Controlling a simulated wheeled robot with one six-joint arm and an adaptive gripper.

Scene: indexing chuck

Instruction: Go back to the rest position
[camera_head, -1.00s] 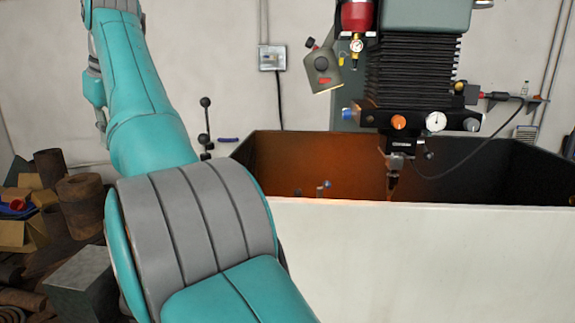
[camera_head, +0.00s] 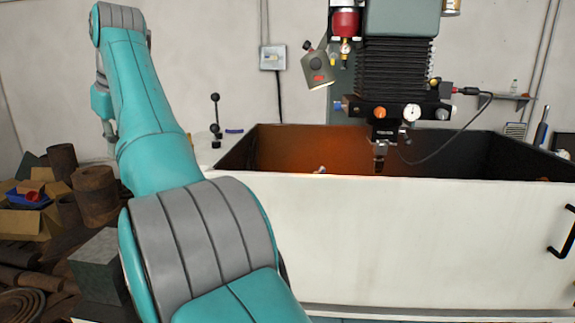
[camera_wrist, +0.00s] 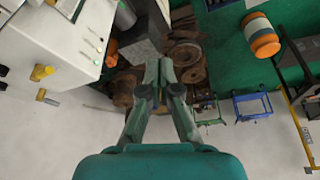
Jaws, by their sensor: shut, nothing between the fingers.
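My gripper (camera_wrist: 158,72) shows in the wrist view with its two fingers together and nothing between them. It points toward rusty metal parts beyond the fingertips and appears clear of them. In the head view my teal and grey arm rises at the left, and the gripper itself is out of that view. The machine with the chuck stands to the right; its head (camera_head: 395,70) hangs over an open-topped enclosure (camera_head: 420,235). The chuck cannot be made out behind the enclosure's white front wall.
Rusty cylinders (camera_head: 95,192), cardboard boxes (camera_head: 25,220) and a grey block (camera_head: 98,268) lie at the left. A black lever (camera_head: 215,120) stands beside the enclosure. The wrist view shows an orange and white barrel (camera_wrist: 262,36), a blue stand (camera_wrist: 252,105) and bare pale floor (camera_wrist: 265,150).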

